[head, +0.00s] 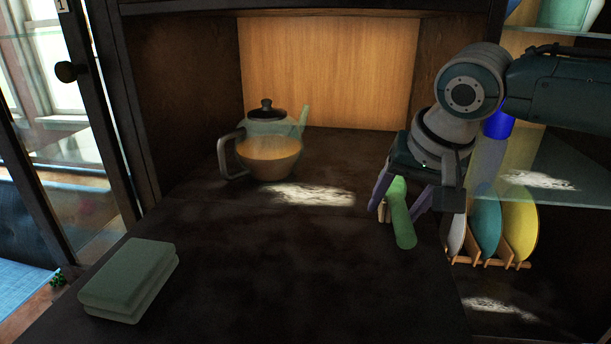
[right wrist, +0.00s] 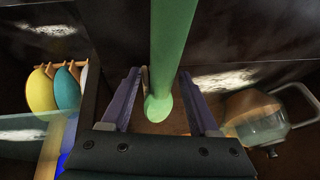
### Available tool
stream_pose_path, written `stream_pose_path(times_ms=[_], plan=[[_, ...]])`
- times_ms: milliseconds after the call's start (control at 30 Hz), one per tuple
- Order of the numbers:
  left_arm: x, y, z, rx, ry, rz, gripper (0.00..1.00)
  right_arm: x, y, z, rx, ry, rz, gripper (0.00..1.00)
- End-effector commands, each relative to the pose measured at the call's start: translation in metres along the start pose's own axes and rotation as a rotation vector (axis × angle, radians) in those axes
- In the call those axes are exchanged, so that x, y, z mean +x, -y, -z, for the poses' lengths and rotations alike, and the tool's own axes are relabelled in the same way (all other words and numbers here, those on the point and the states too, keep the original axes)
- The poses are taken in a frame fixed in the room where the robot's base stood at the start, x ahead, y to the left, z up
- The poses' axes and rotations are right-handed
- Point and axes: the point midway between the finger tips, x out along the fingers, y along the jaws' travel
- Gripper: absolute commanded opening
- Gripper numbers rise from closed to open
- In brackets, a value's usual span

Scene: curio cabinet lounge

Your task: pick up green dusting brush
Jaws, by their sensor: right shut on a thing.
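The green dusting brush (head: 402,222) is a smooth green rod with a rounded end, at the right of the dark cabinet surface in the head view. My right gripper (head: 403,205) comes down over it, its purple fingers on either side, and is shut on it. In the right wrist view the brush (right wrist: 172,45) runs up from between the fingers (right wrist: 160,78) to the top edge. Part of the brush is hidden by the gripper, and I cannot tell whether it touches the surface. My left gripper is not in view.
A teapot (head: 268,157) stands at the back of the surface. Stacked grey-green blocks (head: 130,278) lie at the front left. Right of the surface are a glass shelf (head: 560,180) and plates (head: 521,222) in a wooden rack (head: 490,263). The middle front is clear.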

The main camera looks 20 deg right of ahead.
Motion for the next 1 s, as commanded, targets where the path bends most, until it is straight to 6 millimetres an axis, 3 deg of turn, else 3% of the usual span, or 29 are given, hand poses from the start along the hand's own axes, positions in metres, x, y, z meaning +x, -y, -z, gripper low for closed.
stream_pose_path(times_ms=[67, 400, 767, 1000], plan=[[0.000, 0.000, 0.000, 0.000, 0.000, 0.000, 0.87, 0.000, -0.001, 0.000, 0.000, 0.000, -0.001, 0.39], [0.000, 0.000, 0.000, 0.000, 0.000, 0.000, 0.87, 0.000, -0.001, 0.000, 0.000, 0.000, -0.002, 0.01], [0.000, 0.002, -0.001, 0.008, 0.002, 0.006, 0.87, -0.004, 0.001, 0.002, 0.001, -0.002, 0.001, 0.00], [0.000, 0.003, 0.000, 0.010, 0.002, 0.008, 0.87, -0.043, 0.010, 0.020, 0.000, -0.005, 0.005, 0.00]])
